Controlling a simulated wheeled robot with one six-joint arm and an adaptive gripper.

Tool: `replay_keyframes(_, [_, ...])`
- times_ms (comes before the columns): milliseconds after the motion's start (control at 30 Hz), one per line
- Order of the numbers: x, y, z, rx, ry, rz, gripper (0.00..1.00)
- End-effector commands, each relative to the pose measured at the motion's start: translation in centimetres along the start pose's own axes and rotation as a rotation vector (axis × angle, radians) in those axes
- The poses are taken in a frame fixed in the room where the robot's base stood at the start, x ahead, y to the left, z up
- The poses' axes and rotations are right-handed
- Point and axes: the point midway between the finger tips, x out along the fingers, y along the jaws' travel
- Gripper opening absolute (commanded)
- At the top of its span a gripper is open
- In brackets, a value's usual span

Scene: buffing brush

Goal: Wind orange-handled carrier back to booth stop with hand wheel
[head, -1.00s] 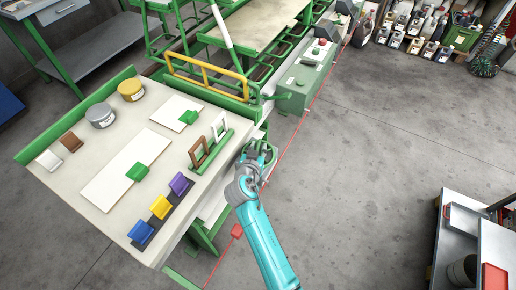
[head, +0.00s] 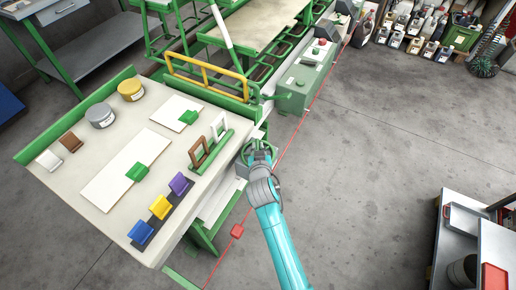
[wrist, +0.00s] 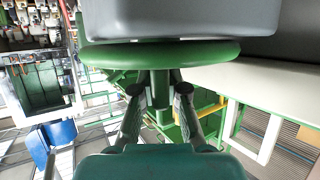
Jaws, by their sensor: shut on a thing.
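The carrier (head: 246,108) is a green frame with an orange-yellow handle rail (head: 207,76), just beyond the far end of the table in the head view. Its yellow rail also shows in part behind my fingers in the wrist view (wrist: 207,108). The green hand wheel (wrist: 160,53) appears nearly edge-on in the wrist view, below a grey body. My gripper (wrist: 159,92) is shut on the wheel's green grip (wrist: 160,88), which stands between the fingers. In the head view my gripper (head: 258,151) is beside the table's right edge and covers much of the wheel.
The table (head: 75,165) on the left holds cans, panels, frames and coloured blocks. A green machine box (head: 303,88) stands beyond my gripper. The floor at right is open, with a cart (head: 462,225) at lower right.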

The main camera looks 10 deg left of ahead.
Motion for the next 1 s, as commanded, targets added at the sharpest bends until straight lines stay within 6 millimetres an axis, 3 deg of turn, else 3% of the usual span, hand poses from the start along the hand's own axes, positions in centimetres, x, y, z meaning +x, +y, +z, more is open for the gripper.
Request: replay_keyframes(1000, [0.09,0.13,-0.05,-0.244,-0.001,-0.594,0.00])
